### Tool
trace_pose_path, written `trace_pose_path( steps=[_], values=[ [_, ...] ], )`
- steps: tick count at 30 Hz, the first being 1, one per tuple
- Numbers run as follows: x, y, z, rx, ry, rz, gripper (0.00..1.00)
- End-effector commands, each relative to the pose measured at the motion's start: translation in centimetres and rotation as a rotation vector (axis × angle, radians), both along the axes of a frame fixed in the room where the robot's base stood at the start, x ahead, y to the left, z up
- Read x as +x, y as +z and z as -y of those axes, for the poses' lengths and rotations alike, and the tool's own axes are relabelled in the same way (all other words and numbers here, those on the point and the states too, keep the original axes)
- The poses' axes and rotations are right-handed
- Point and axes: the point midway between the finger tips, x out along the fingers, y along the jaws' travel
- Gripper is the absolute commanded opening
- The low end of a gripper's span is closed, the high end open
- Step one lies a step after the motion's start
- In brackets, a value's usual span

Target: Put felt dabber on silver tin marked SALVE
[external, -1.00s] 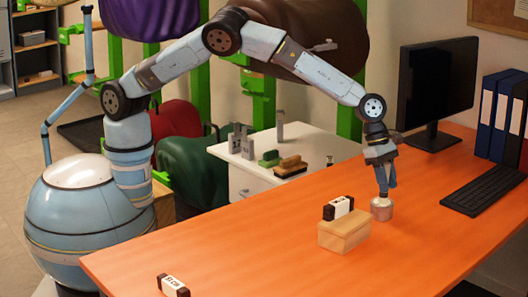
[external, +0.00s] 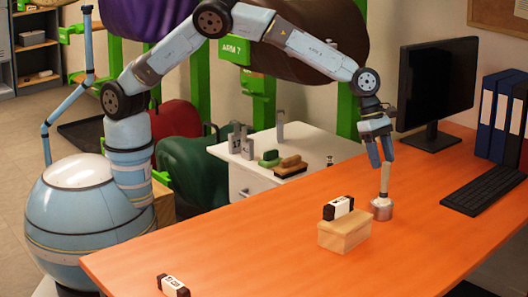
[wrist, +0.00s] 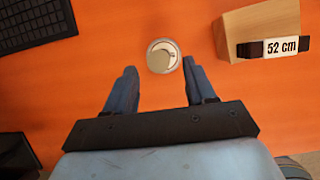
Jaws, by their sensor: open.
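The felt dabber (external: 385,179) stands upright on top of the silver tin (external: 382,210) on the orange desk, with a pale shaft pointing up. In the wrist view the dabber (wrist: 158,61) is seen from above, inside the round outline of the tin (wrist: 175,46). My gripper (external: 382,162) is open and empty, just above the dabber's top. In the wrist view its fingers (wrist: 158,70) are spread apart, with the dabber ahead of the gap between them. The marking on the tin cannot be read.
A wooden block (external: 343,234) with a dark, white-labelled piece (external: 339,208) on it stands left of the tin. Its label reads 52 cm in the wrist view. A keyboard (external: 482,197) and monitor (external: 437,85) are to the right. Another labelled piece (external: 172,285) lies at the front left.

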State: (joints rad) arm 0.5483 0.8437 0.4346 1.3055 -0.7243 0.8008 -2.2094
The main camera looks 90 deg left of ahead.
Motion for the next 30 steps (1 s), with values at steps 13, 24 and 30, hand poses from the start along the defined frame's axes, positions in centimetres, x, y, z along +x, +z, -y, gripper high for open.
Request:
trace_pose_path(
  steps=[13,24,30],
  values=[
    [-1.5,4.9,-1.5,0.000,-0.006,0.003,0.55],
    [-7.0,13.7,-8.7,0.063,-0.278,0.105,0.55],
    [-12.1,18.7,-13.1,0.125,-0.488,0.183,0.55]
  ],
)
